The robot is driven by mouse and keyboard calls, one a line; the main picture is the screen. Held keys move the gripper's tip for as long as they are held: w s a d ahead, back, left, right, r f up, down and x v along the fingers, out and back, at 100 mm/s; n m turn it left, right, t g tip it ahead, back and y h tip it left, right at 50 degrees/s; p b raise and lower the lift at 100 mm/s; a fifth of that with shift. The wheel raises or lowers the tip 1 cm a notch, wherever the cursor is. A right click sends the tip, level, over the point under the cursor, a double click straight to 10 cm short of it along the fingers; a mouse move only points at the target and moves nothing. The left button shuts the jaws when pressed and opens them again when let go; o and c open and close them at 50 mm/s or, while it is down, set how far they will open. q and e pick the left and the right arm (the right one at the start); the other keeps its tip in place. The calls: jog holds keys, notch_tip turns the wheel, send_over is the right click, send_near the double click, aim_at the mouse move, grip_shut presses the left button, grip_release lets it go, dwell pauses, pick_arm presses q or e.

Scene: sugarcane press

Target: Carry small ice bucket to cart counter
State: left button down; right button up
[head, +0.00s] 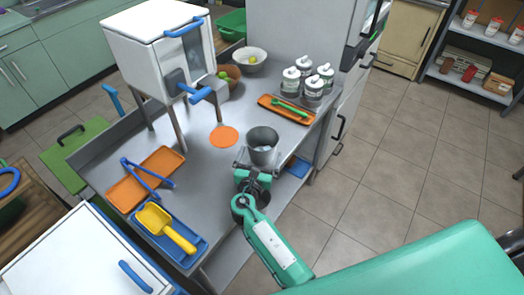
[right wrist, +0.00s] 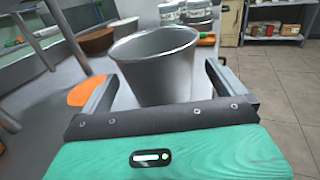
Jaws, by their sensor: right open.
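The small ice bucket (head: 263,139) is a grey metal pail standing upright on the steel cart counter (head: 212,168), near its right edge. In the right wrist view the bucket (right wrist: 157,60) stands between the two fingers of my right gripper (right wrist: 157,95). In the head view my right gripper (head: 259,160) reaches in from the front with its fingers either side of the bucket. The gripper is open, and I cannot tell whether a finger touches the bucket. My left gripper is not in view.
A white press (head: 160,55) on legs stands at the back left. An orange disc (head: 224,137) lies beside the bucket. An orange tray (head: 146,178), a blue tray with a yellow scoop (head: 165,228), and several canisters (head: 313,88) also occupy the counter. Its centre has free room.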

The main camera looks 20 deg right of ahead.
aim_at(265, 135)
jog(key=shift+w+d+f, duration=0.1)
jog(key=shift+w+d, duration=0.1)
jog(key=shift+w, duration=0.25)
jog(key=b+x, duration=0.1)
jog(key=x, duration=0.3)
jog(key=shift+a+b, duration=0.15)
jog(key=shift+b, duration=0.15)
jog(key=shift+c, duration=0.2)
jog(key=c, duration=0.9)
